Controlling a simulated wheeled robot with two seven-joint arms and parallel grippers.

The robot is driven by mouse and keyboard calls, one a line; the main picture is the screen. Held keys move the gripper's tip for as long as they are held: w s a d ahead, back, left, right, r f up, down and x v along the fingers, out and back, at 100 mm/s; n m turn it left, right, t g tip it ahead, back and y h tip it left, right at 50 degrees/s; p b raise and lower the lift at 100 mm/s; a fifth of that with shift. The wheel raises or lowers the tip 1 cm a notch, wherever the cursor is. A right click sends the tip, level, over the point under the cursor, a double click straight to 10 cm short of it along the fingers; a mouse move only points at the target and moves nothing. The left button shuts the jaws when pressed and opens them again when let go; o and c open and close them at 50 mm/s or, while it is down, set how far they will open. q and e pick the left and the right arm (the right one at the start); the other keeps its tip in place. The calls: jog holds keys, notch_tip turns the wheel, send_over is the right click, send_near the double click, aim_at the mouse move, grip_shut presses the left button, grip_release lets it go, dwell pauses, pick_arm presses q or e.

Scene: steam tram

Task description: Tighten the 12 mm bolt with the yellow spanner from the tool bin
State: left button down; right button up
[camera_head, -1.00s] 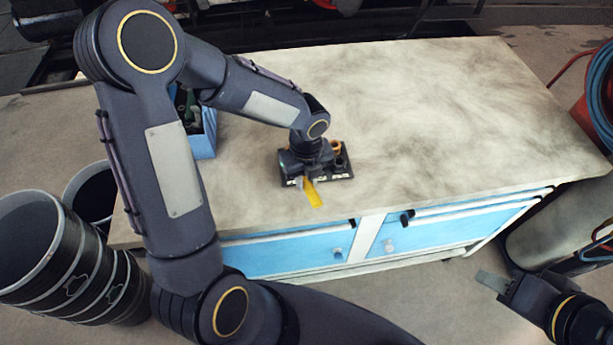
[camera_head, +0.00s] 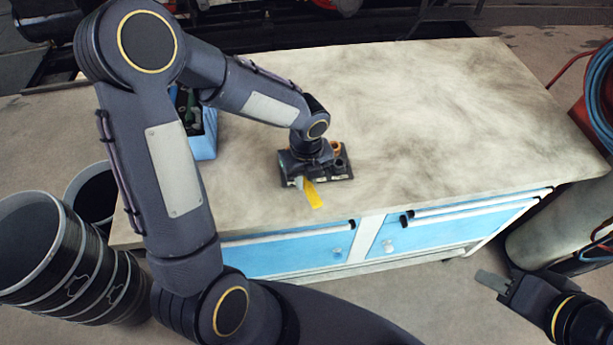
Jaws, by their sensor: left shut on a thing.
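My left gripper (camera_head: 306,176) points down over a dark block (camera_head: 342,172) on the workbench. It is shut on the yellow spanner (camera_head: 314,195), whose yellow end sticks out toward the bench's front edge. The rest of the spanner is hidden under the gripper. An orange-brown round part (camera_head: 337,147) shows at the back of the block; I cannot tell which bolt is the 12 mm one. The blue tool bin (camera_head: 204,145) stands at the bench's left, partly behind my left arm, with dark and green tools in it. My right gripper (camera_head: 491,281) is low at the right, off the bench.
The workbench top (camera_head: 430,110) is clear to the right of the block. Blue drawers (camera_head: 290,255) run along its front. Dark ribbed cylinders (camera_head: 75,270) stand on the floor at the left. A blue hose coil (camera_head: 601,95) is at the right.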

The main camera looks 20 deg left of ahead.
pick_arm(q)
jog(key=shift+r+p, duration=0.6)
jog(key=shift+r, duration=0.05)
jog(key=shift+r+p, duration=1.3)
jog(key=shift+r, duration=0.15)
